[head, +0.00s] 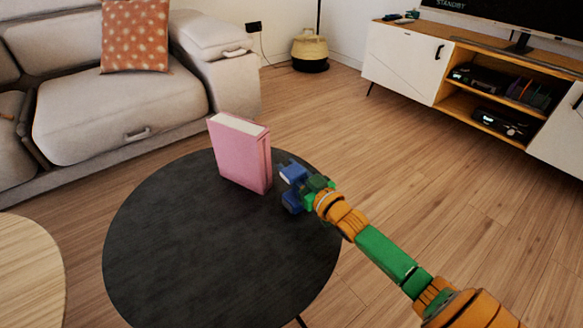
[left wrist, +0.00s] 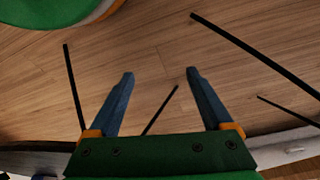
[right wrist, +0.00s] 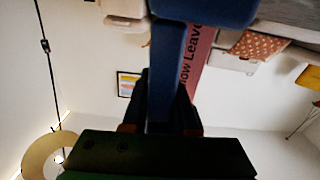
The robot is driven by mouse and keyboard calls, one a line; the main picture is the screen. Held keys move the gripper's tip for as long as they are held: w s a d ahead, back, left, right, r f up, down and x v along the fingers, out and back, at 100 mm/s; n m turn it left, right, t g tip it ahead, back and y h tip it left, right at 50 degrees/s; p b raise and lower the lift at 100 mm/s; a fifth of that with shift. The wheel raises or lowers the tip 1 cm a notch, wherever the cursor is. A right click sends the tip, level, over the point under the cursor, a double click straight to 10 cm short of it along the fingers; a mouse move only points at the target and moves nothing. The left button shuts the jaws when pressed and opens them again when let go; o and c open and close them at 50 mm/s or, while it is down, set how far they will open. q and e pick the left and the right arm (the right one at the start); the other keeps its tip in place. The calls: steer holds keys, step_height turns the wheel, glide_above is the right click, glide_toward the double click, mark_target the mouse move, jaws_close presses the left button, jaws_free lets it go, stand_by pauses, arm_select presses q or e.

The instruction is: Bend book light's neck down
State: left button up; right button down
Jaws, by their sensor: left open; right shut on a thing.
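A pink book (head: 238,155) stands upright on the dark round table (head: 190,270). Its pink cover, with part of a title, also shows in the right wrist view (right wrist: 197,62). My right gripper (head: 300,184) is beside the book's right side, above the table's far right edge. It is shut on a blue part, which looks like the book light (right wrist: 167,65); a wider blue block tops it in the right wrist view. Where the light meets the book is hidden. My left gripper (left wrist: 160,73) is open and empty over the wooden floor, outside the head view.
A pale wooden table (head: 30,268) is at the lower left. A grey sofa (head: 100,112) stands behind the dark table, and a media cabinet (head: 405,62) is at the back right. The dark tabletop in front of the book is clear.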

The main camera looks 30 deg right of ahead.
steer(key=a+n+p, duration=0.1)
steer(key=n, duration=0.1)
steer(key=a+n+p, duration=0.1)
steer(key=n, duration=0.1)
steer(key=shift+s+a+f+n+p, duration=0.1)
steer(key=shift+a+f+n+p, duration=0.05)
steer(key=shift+n+p, duration=0.15)
steer(key=shift+a+f+n, duration=0.4)
steer(key=shift+a+n, duration=0.1)
steer(key=shift+n, duration=0.7)
arm_select(q)
step_height(320, 180, down, 7)
steer(key=shift+w+a, duration=0.15)
steer(key=shift+w, duration=0.1)
arm_select(e)
steer(key=shift+a+f+n, duration=0.25)
steer(key=shift+n, duration=0.35)
steer(key=shift+a+f+n, duration=0.2)
steer(key=shift+n, duration=0.4)
arm_select(q)
steer(key=shift+r, duration=0.15)
arm_select(e)
steer(key=c, duration=0.7)
jaws_free()
